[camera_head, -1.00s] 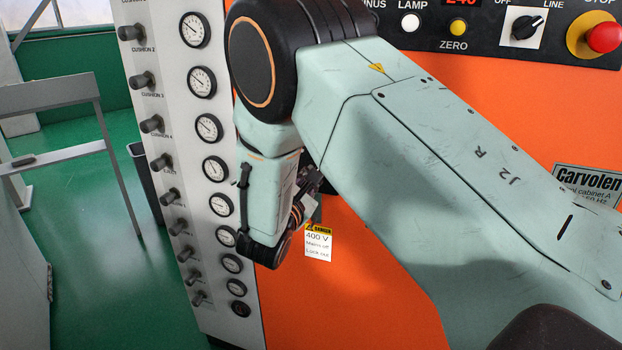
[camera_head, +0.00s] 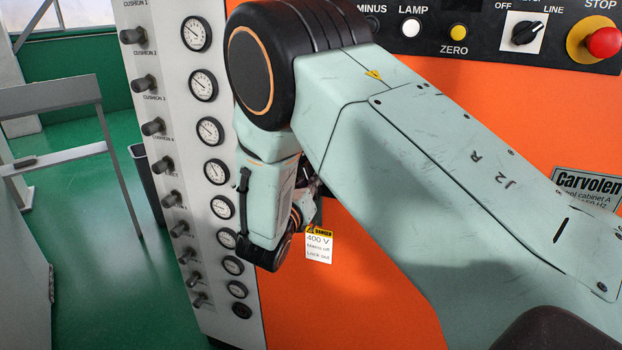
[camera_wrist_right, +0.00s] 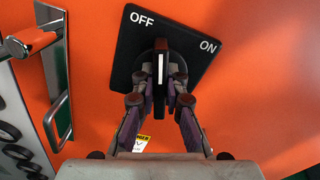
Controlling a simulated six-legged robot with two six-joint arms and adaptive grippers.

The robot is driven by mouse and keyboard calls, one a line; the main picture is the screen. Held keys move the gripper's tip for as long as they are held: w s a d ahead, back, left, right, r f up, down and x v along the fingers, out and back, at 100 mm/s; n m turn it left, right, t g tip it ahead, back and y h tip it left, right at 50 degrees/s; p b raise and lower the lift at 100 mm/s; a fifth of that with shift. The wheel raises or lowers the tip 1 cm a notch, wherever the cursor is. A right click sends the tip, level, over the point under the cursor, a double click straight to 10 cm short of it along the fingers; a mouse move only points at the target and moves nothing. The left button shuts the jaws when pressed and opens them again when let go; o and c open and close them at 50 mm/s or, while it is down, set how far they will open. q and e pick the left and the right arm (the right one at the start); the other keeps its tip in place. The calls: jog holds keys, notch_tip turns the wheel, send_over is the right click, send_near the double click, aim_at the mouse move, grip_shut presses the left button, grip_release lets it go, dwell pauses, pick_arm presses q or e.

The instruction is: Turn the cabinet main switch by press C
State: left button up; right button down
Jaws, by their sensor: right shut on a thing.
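The cabinet main switch (camera_wrist_right: 188,45) is a black plate marked OFF and ON on the orange cabinet (camera_wrist_right: 240,110), seen in the right wrist view. Its black knob (camera_wrist_right: 161,47) has a white line and stands between the two labels. My right gripper (camera_wrist_right: 161,84) is shut on the knob, one finger on each side. In the head view my right arm covers the switch, and only part of my right gripper (camera_head: 308,192) shows beside the wrist. My left gripper is not in view.
A 400 V danger label (camera_head: 319,246) is just right of my wrist. A panel (camera_head: 190,110) of gauges and knobs stands to the left. A red stop button (camera_head: 603,42) and selector (camera_head: 527,33) are at top right. A metal handle (camera_wrist_right: 57,115) is left of the switch.

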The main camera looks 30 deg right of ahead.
aim_at(309, 167)
jog(key=n+p, duration=0.1)
jog(key=n, duration=0.3)
jog(key=shift+n, duration=0.7)
jog(key=c, duration=1.4)
grip_release()
notch_tip(309, 167, up, 10)
jog(key=shift+s+r, duration=0.1)
jog(key=shift+s, duration=0.05)
jog(key=shift+w+f, duration=0.2)
jog(key=shift+w, duration=0.15)
